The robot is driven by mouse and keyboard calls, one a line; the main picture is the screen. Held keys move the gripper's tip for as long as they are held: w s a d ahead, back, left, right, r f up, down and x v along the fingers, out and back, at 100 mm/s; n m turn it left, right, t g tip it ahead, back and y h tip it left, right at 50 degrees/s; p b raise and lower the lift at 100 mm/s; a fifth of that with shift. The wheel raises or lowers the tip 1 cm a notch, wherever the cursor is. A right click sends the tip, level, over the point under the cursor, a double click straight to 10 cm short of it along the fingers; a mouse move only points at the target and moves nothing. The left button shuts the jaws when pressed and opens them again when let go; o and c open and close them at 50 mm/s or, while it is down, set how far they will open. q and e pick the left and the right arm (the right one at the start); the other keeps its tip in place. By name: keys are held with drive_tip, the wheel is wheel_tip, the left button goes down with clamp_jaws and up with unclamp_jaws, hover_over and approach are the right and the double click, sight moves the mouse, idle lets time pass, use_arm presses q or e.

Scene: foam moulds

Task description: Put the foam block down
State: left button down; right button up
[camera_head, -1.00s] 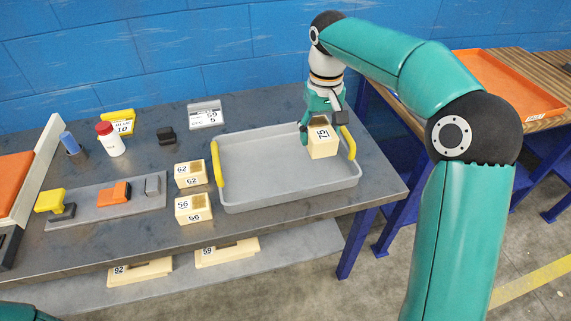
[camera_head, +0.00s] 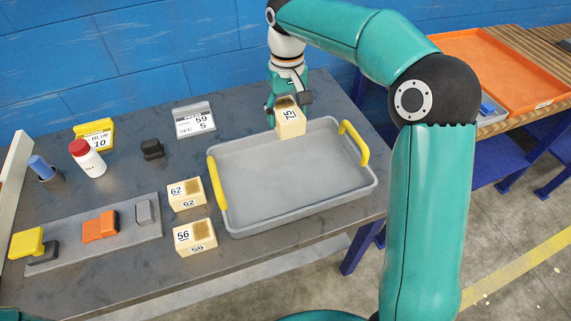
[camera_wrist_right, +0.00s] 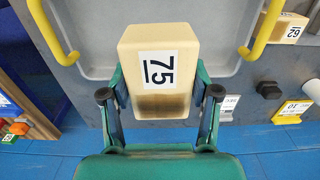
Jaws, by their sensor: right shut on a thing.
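The foam block marked 75 (camera_head: 290,124) is pale cream with a brown patch on top. My right gripper (camera_head: 285,104) is shut on it, and it appears held up over the far rim of the grey tray (camera_head: 295,215). In the right wrist view the block (camera_wrist_right: 160,45) sits between the two fingers of the right gripper (camera_wrist_right: 160,94), with the tray's grey floor (camera_wrist_right: 95,25) behind it. In the head view the block hides part of the tray's far rim. My left gripper is not in view.
The tray is empty and has yellow handles (camera_head: 354,143). Left of it stand foam blocks marked 62 (camera_head: 187,194) and 56 (camera_head: 195,237).

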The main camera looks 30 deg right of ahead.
sight(288, 175)
drive_tip(key=f, duration=1.9)
drive_tip(key=shift+s+d, duration=0.2)
drive_tip(key=shift+d, duration=0.05)
drive_tip(key=o, duration=1)
drive_tip(key=shift+c, duration=0.2)
wheel_tip(288, 175, up, 12)
